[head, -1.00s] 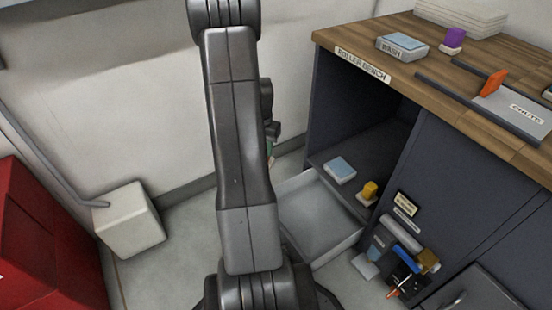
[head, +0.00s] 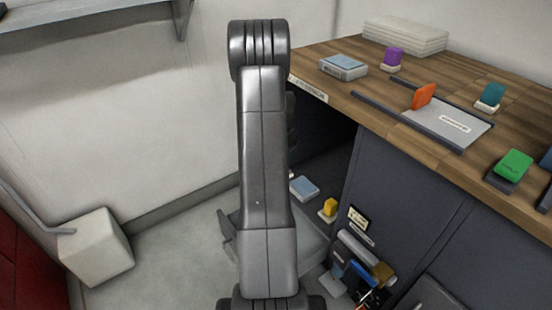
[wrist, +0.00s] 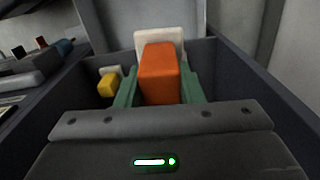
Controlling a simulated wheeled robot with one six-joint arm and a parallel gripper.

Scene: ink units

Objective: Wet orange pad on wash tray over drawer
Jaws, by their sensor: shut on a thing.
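In the wrist view an orange pad (wrist: 160,75) stands between the green fingers of my gripper (wrist: 160,90), which is shut on it. A pale block (wrist: 160,41) shows directly behind the pad; I cannot tell whether it is part of it. In the head view my arm hides the gripper and held pad. Another blue-topped tray (head: 343,66) is on the bench top. Whether the held pad is wet cannot be seen.
A yellow pad (head: 328,206) sits right of the low tray. A white block (head: 95,247) stands on the floor.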

